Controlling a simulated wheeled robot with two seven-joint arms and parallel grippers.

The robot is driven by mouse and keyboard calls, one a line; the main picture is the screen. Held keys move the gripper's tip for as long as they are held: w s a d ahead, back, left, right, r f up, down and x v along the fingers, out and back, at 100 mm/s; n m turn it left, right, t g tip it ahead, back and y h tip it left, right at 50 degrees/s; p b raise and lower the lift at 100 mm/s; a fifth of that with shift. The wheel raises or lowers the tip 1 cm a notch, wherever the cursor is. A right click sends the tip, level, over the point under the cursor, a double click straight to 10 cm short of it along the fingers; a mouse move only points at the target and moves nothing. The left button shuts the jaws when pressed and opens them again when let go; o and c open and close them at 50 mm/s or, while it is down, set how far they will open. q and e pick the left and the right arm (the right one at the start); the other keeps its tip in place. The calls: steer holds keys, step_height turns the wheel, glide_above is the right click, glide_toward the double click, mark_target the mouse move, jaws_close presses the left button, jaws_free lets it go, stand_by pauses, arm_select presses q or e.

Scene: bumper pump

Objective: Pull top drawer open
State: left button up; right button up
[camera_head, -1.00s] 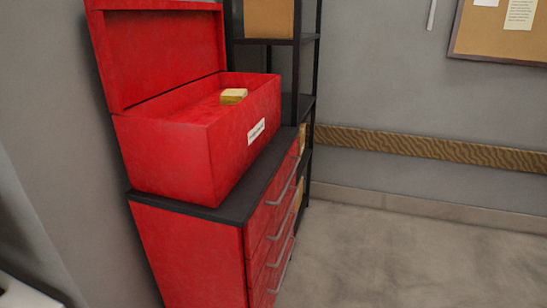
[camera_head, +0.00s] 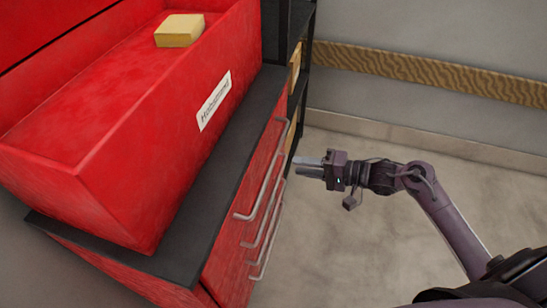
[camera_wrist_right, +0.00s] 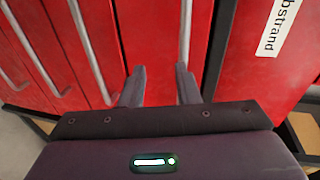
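The red cabinet's top drawer (camera_head: 255,172) is shut, just under the black worktop. Its long silver handle (camera_head: 271,174) runs along the front, and it also shows in the right wrist view (camera_wrist_right: 187,32). My right gripper (camera_head: 304,166) is to the right of the drawer front, apart from the handle, with its fingers pointing at the cabinet. In the right wrist view the gripper (camera_wrist_right: 161,78) is open with nothing between the fingers; the top handle lines up with its right finger. My left gripper is out of view.
Lower drawer handles (camera_head: 262,225) sit below the top one. An open red box (camera_head: 120,125) with a white label stands on the black worktop (camera_head: 215,205), a yellow block (camera_head: 180,30) in it. A black shelf (camera_head: 298,75) stands behind. Floor to the right is clear.

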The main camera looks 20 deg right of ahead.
mark_target(274, 160)
steer(key=shift+g+y, duration=0.4)
steer(key=w+a, duration=0.1)
steer(key=a, duration=0.1)
steer(key=w+a+r, duration=0.1)
steer(key=a, duration=0.2)
steer(key=w+a, duration=0.1)
steer(key=a, duration=0.1)
steer(key=shift+a+r+p, duration=0.25)
steer(key=shift+r+p, duration=0.05)
steer(key=shift+p, duration=0.05)
jaws_close()
